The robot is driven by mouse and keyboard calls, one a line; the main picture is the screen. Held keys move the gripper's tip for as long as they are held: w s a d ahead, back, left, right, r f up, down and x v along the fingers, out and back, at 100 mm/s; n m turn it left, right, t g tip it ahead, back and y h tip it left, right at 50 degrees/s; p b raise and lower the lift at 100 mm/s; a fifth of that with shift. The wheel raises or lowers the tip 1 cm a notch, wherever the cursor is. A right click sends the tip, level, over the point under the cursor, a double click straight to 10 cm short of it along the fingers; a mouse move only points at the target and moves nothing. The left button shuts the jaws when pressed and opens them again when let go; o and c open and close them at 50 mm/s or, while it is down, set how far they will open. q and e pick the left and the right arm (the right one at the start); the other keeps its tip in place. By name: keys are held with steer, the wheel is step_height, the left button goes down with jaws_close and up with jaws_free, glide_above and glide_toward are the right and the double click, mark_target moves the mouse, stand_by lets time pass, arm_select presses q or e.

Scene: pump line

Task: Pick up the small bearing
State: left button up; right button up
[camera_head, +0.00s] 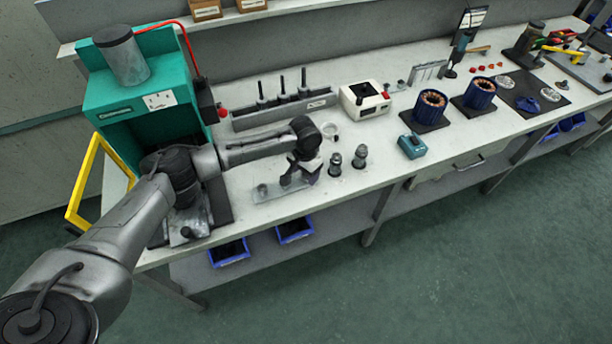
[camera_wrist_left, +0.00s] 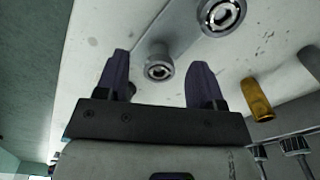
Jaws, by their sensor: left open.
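My left gripper (camera_head: 300,175) is low over the front of the bench, above a flat metal plate (camera_head: 272,191). In the left wrist view the gripper (camera_wrist_left: 160,80) is open with nothing held, its two dark fingers spread apart. A small ring-shaped bearing (camera_wrist_left: 159,69) shows in the gap between the fingers, on the pale plate; I cannot tell how far below the tips it is. A larger bearing (camera_wrist_left: 222,16) is on the same plate, beyond the right finger. In the head view the gripper hides part of the plate, and I cannot make out the bearings there.
A brass cylinder (camera_wrist_left: 257,99) is right of the fingers. Two metal parts (camera_head: 335,164) (camera_head: 360,157) stand close to the gripper's right. A green press (camera_head: 140,100) is at the left, and a rack with upright rods (camera_head: 283,108) behind.

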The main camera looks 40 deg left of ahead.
mark_target(306, 176)
arm_select(q)
steer(key=c, duration=0.8)
steer(key=shift+r, duration=0.6)
steer(key=r+p, duration=0.1)
steer(key=r, duration=0.2)
steer(key=shift+s+d+r+p, duration=0.1)
steer(key=shift+d+r+p, duration=0.1)
steer(key=shift+p, duration=0.1)
steer(key=s+d+r+p, duration=0.1)
steer(key=s+d+r, duration=0.1)
steer(key=d, duration=0.1)
steer(key=s+d+r, duration=0.2)
steer(key=d, duration=0.1)
steer(key=s+d+r+p, duration=0.1)
steer(key=d+r, duration=0.1)
steer(key=d, duration=0.1)
steer(key=shift+s+d+r+p, duration=0.2)
steer(key=shift+s+d+p, duration=0.1)
steer(key=shift+s, duration=0.1)
steer(key=shift+r, duration=0.1)
